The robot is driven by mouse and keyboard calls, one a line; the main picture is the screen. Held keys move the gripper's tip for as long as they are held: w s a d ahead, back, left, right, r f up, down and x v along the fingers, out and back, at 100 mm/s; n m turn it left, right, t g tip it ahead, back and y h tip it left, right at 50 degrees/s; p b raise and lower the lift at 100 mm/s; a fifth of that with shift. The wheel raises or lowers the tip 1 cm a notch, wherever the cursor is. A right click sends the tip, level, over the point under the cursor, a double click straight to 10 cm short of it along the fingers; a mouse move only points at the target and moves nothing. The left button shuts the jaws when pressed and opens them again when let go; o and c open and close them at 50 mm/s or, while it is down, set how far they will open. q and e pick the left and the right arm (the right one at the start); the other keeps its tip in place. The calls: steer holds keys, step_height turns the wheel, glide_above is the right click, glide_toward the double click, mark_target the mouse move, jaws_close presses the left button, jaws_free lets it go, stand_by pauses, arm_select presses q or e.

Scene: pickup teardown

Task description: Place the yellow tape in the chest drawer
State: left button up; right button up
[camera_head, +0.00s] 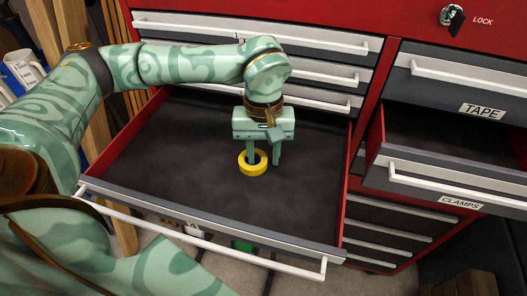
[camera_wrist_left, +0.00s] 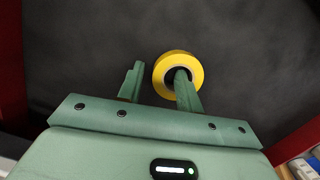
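The yellow tape (camera_head: 254,172) is a ring over the dark floor of a wide open chest drawer (camera_head: 120,172). My left gripper (camera_head: 264,160) is above that drawer, pointing down, with its two fingers apart. One finger is at the tape's hole and the other stands outside the ring. In the left wrist view the tape (camera_wrist_left: 159,72) surrounds the tip of the right finger, with a gap between the ring and the left finger. I cannot tell whether the tape touches the drawer floor. My right gripper is not in view.
A smaller open drawer (camera_head: 450,183) is at the right, with a TAPE label (camera_head: 482,111) above it and a CLAMPS label (camera_head: 461,202) below. Shut drawers with white handles are behind. The rest of the wide drawer is clear. Wooden boards (camera_head: 75,25) stand at the left.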

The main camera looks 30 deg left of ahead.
mark_target(263, 153)
arm_select(q)
step_height(263, 153, up, 12)
steer(key=w+p, duration=0.1)
steer(key=p, duration=0.1)
steer(key=shift+a, duration=0.4)
